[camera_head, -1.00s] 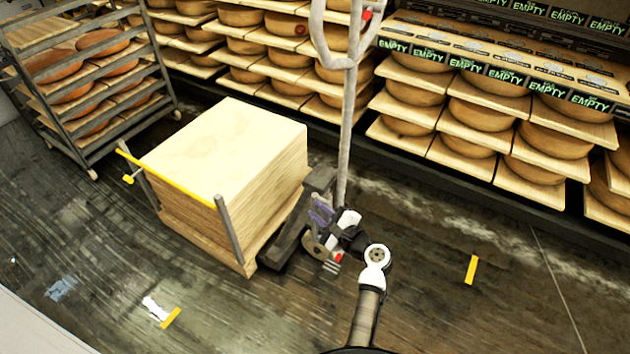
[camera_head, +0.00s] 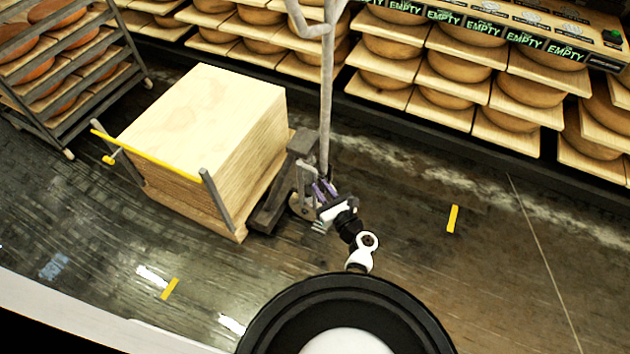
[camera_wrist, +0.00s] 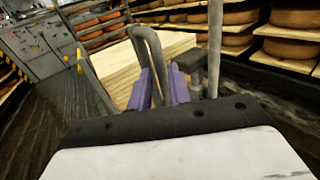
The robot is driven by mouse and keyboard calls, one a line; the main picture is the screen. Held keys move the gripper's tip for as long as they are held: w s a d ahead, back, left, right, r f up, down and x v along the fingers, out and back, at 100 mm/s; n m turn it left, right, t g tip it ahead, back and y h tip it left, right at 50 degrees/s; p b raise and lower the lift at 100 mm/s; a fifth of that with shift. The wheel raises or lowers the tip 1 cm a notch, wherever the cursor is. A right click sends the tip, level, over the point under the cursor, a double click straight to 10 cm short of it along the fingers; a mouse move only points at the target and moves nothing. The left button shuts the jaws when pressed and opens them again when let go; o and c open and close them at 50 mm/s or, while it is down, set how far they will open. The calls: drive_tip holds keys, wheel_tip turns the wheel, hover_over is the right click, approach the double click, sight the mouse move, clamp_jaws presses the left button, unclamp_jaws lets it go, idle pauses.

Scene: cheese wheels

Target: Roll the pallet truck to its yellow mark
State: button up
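The pallet truck (camera_head: 299,143) carries a tall stack of pale boards (camera_head: 203,110) and stands on the dark floor, its tall grey handle (camera_head: 327,95) upright. My gripper (camera_head: 325,188) is at the truck's right end, low beside the foot of the handle. In the wrist view its purple fingers (camera_wrist: 162,90) lie on either side of a bent grey bar (camera_wrist: 153,50) and look shut on it; the exact contact is partly hidden. Two yellow floor strips show: one (camera_head: 170,289) in front of the truck at lower left, one (camera_head: 453,218) to its right. The truck covers neither.
A rack of cheese wheels (camera_head: 58,110) stands close to the truck's left. Shelves of cheese wheels (camera_head: 440,95) line the back. Open floor (camera_head: 400,190) lies right of the truck. A yellow bar (camera_head: 145,155) with grey posts crosses the stack's left side.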

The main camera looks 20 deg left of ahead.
drive_tip(key=shift+b+x, duration=0.4)
drive_tip(key=shift+x, duration=1.7)
drive_tip(key=shift+c, duration=0.2)
clamp_jaws()
